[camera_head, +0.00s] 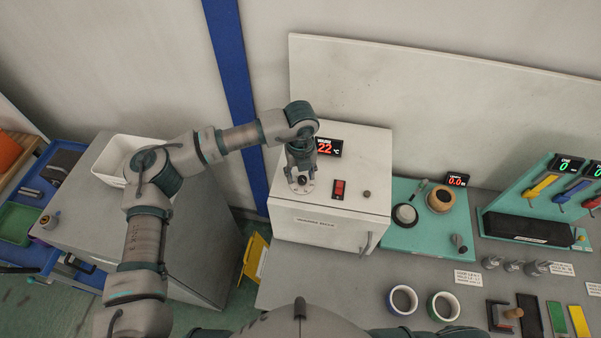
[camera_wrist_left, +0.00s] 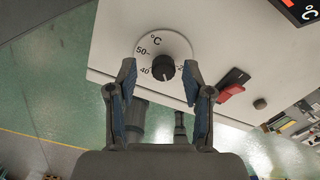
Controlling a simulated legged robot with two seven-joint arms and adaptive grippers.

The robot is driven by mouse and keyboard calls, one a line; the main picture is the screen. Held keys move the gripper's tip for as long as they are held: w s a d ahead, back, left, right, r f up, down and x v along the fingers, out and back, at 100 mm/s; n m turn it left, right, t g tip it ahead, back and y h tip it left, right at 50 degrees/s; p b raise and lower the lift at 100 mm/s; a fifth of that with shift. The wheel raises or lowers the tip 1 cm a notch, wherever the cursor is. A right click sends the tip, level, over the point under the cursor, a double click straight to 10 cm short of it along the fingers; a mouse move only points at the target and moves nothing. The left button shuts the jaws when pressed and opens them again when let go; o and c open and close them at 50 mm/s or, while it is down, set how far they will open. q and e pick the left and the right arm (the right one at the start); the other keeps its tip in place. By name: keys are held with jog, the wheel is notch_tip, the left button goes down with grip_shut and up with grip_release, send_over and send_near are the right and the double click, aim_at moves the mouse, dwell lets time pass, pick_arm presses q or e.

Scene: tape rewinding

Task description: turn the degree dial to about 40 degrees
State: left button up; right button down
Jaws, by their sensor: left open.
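The degree dial (camera_wrist_left: 163,67) is a black knob on a white round scale on top of the white box (camera_head: 345,190). The scale reads °C, with 50 and 40 visible on its left side; part of the right side is hidden by a finger. My left gripper (camera_wrist_left: 160,85) is open, with its two fingers on either side of the dial and apart from it. In the head view my left gripper (camera_head: 301,182) hangs over the dial scale. The red display (camera_head: 327,147) behind it reads 22 °C. My right gripper is not in view.
A red rocker switch (camera_head: 339,189) and a small dark button (camera_head: 367,194) sit on the box right of the dial. A teal board (camera_head: 425,235) with a tape roll stands further right. A white bin (camera_head: 118,158) is at left.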

pick_arm(q)
jog(key=shift+d+f, duration=0.15)
jog(key=shift+f, duration=0.5)
jog(key=shift+d+f, duration=0.15)
jog(key=shift+d, duration=0.1)
jog(key=shift+a, duration=0.15)
grip_shut()
jog(key=shift+a, duration=0.1)
